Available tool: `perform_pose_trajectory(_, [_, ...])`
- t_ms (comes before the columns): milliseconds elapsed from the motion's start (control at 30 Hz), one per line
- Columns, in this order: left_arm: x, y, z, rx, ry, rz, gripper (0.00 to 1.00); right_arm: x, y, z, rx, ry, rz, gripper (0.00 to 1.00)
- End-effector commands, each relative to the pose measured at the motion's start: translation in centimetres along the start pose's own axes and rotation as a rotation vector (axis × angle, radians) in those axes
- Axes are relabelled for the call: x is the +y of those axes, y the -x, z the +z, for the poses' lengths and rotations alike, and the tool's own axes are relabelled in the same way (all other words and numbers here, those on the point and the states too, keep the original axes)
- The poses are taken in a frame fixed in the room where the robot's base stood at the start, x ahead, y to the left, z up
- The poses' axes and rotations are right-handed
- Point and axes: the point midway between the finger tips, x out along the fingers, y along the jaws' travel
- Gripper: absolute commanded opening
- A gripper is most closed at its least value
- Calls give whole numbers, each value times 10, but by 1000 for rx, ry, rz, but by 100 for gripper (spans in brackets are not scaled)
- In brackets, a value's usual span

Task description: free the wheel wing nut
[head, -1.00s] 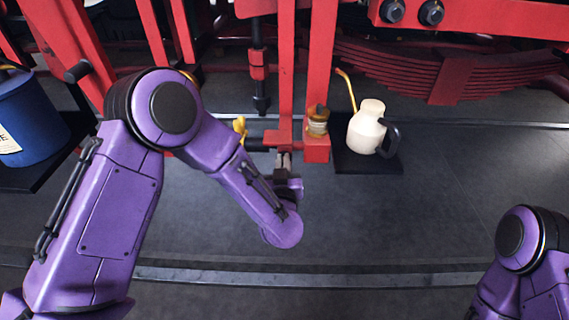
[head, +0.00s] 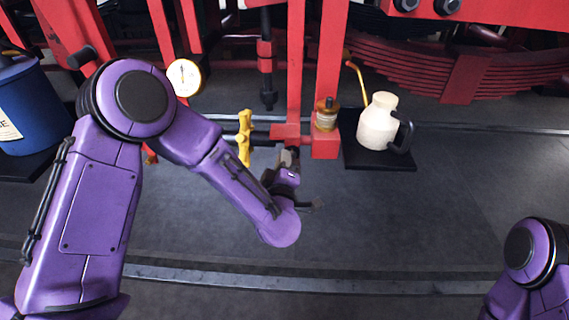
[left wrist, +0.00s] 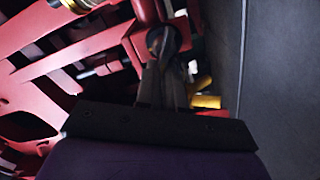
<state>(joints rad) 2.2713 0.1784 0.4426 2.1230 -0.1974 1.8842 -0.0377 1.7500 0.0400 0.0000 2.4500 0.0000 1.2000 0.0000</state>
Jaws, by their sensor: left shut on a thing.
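My left gripper (head: 289,158) is at the front of a red bracket block (head: 292,132) low on the frame. Its fingers (left wrist: 163,82) are shut on a small dark part at this block, seen in the left wrist view. I take this part to be the wheel wing nut; it is mostly hidden by the fingers, and its wings cannot be made out. A yellow winged handle (head: 244,138) stands on a horizontal rod to the left, apart from the gripper. My right gripper is out of view; only part of that arm shows at lower right.
A cream oil can (head: 377,124) with a yellow spout stands on a dark shelf at right. A brass-and-glass cup (head: 326,116) sits beside the bracket. A round gauge (head: 184,77) and blue drum (head: 33,108) are at left. The floor in front is clear.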

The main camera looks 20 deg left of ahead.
Motion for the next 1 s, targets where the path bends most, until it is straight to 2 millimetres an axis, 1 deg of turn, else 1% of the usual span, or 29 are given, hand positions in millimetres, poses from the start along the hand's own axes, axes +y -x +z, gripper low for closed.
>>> perform_pose_trajectory(33, [-7,2,4,-10,37,-5,0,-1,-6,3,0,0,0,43])
perform_pose_trajectory(600, [-17,2,8,-10,562,-4,0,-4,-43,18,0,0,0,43])
perform_pose_trajectory(800, [-19,2,10,-10,701,-4,0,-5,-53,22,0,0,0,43])
perform_pose_trajectory(1000, [-19,2,11,-10,795,-4,0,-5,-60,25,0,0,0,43])
